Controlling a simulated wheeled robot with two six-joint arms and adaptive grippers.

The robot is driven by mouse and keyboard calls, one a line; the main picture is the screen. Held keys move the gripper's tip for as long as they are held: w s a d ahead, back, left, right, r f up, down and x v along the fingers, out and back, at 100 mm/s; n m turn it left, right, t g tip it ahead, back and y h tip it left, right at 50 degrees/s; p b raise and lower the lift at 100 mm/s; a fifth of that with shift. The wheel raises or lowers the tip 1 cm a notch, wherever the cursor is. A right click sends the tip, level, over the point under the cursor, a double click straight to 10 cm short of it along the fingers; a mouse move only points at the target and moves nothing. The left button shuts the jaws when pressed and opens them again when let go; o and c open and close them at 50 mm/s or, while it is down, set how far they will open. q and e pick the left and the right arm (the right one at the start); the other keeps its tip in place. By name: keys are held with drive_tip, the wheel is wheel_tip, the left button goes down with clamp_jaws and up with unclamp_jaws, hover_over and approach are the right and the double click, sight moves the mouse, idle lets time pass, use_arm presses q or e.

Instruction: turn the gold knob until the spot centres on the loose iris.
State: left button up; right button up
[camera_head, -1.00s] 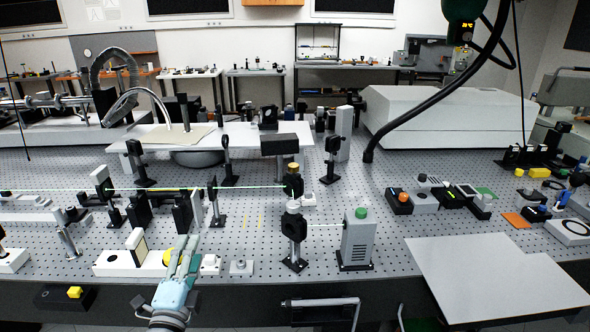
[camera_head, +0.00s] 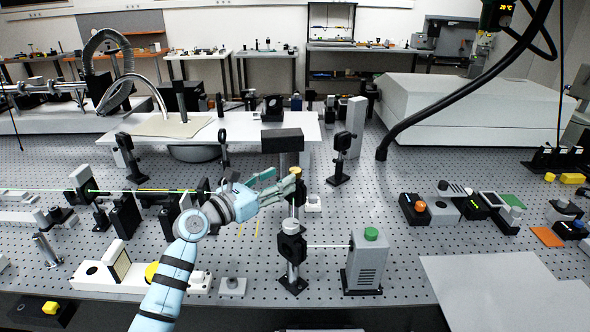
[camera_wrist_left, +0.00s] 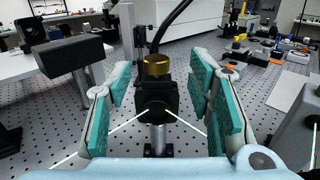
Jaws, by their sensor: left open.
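The gold knob (camera_wrist_left: 157,66) sits on top of a black mirror mount (camera_wrist_left: 156,98) on a post. In the left wrist view it stands between the two teal-padded fingers, with space on both sides. A green beam runs left from there past black post-mounted optics (camera_head: 80,181). I cannot tell which of these is the loose iris, and the spot is too small to make out. My right gripper is not in view.
A second mount with a white knob (camera_head: 290,227) stands in front, with a beam to the grey box with a green button (camera_head: 367,260). A black block on a post (camera_head: 282,140) stands just behind the gripper. A bare grey panel (camera_head: 500,290) lies at front right.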

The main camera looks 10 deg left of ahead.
sight(296, 169)
use_arm(q)
drive_tip(key=x, duration=0.4)
drive_tip(key=f+x, duration=0.1)
drive_tip(key=x, duration=0.2)
drive_tip(key=shift+w+a+f+b, duration=0.1)
drive_tip(key=shift+a+b, duration=0.25)
drive_tip(key=shift+b, duration=0.05)
drive_tip(key=shift+w+d, duration=0.15)
drive_tip(key=shift+w, duration=0.1)
drive_tip(key=shift+s+r, duration=0.1)
drive_tip(key=shift+r, duration=0.15)
drive_tip(key=shift+d, duration=0.1)
drive_tip(key=shift+c, duration=0.3)
clamp_jaws()
drive_tip(key=shift+f+b, duration=0.15)
drive_tip(key=shift+b, duration=0.2)
drive_tip(key=m+g+h+b, duration=0.2)
drive_tip(key=m+h+b, duration=0.1)
drive_tip(key=b, duration=0.5)
drive_tip(key=shift+f+g+h, duration=0.15)
drive_tip(key=shift+g+h, duration=0.25)
drive_tip(key=shift+r, duration=0.25)
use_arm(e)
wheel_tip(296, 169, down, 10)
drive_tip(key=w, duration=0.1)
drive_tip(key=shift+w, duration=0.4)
